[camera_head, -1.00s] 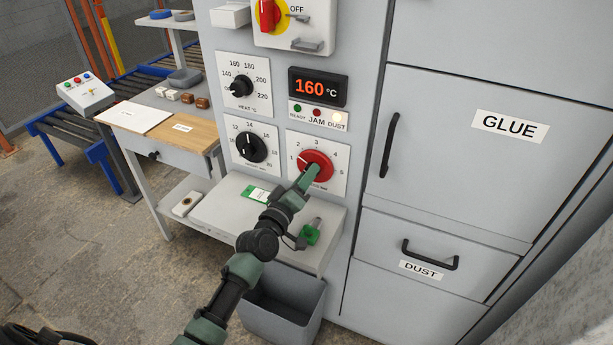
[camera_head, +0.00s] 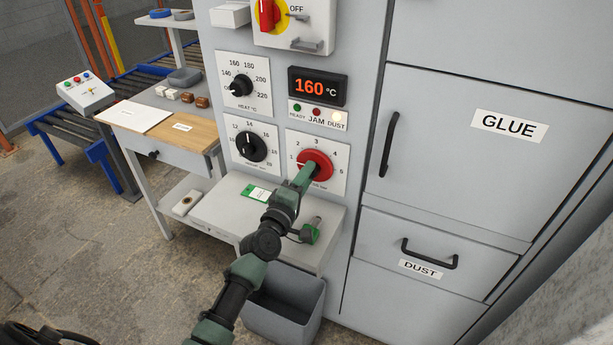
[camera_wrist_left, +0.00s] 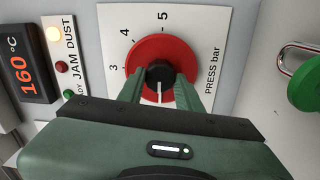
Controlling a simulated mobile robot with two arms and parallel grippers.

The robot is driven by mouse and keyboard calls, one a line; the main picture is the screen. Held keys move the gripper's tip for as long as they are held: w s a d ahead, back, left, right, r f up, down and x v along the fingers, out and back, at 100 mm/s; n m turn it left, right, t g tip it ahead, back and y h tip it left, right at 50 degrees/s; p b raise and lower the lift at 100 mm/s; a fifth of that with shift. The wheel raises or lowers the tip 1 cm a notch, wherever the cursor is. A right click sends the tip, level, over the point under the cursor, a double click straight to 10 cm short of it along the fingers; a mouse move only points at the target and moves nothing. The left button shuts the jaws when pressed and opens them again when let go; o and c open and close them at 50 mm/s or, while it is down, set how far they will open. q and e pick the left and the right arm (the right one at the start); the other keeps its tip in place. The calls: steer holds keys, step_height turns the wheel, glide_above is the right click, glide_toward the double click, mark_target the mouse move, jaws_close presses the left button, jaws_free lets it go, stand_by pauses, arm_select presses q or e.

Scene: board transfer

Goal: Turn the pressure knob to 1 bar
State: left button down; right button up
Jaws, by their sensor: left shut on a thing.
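The red pressure knob (camera_head: 318,160) sits on its white dial plate (camera_head: 338,148), marked 1 to 5, low on the grey cabinet. In the head view its white pointer points left, close to the 1 mark. My left gripper (camera_head: 308,172) reaches up to the knob from below and is shut on it. In the left wrist view the gripper (camera_wrist_left: 160,92) has one finger on each side of the black hub of the red knob (camera_wrist_left: 145,52). The white pointer there points down toward the gripper. The 3, 4 and 5 show there; the lower marks are hidden.
A black dial (camera_head: 251,147) is left of the pressure plate, with a heat dial (camera_head: 241,86) above it. The display (camera_head: 317,88) reads 160 °C. A shelf (camera_head: 223,215) holding a green-and-white tag and a green padlock (camera_head: 312,230) is below; a grey bin (camera_head: 283,305) stands underneath.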

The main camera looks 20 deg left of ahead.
arm_select(q)
steer(key=c, duration=0.9)
jaws_free()
steer(key=shift+c, duration=0.2)
steer(key=shift+s, duration=0.15)
steer(key=s, duration=0.7)
steer(key=shift+s+a+f, duration=0.25)
steer(key=shift+a, duration=0.05)
